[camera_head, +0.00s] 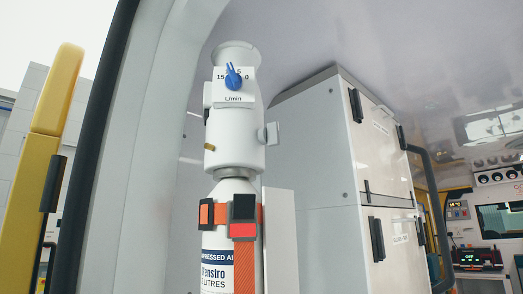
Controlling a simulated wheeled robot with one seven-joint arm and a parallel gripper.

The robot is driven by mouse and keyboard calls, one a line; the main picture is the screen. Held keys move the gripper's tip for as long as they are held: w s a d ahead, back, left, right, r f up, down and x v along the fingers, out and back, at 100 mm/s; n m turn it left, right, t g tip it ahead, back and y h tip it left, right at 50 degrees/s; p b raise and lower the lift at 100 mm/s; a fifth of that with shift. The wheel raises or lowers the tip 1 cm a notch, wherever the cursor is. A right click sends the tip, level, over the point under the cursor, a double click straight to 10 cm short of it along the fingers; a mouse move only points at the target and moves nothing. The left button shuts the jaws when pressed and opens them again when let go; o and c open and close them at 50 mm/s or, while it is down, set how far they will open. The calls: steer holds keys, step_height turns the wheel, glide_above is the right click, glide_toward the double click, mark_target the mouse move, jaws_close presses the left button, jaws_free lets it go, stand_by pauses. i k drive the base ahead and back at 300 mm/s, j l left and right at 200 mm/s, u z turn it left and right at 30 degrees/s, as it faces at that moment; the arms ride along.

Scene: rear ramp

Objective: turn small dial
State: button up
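A small blue dial (233,80) sits on the front of the white valve head (234,140) of a gas cylinder (216,255). Its pointer sticks upward and leans slightly left. A white scale plate around it shows numbers, with "15" at the left and "0" at the right, and "L/min" below. The cylinder stands upright, strapped by an orange belt with a black and red buckle (243,215). My gripper is not in view, and nothing touches the dial.
A grey-white cabinet (330,150) with black latches stands right of the cylinder. A pale door frame (125,130) with a dark edge and a yellow post (45,130) are at the left. A small knob (269,133) juts from the valve's right side. Equipment is at far right.

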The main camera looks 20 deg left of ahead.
mark_target(233, 81)
steer(key=u, duration=1.1)
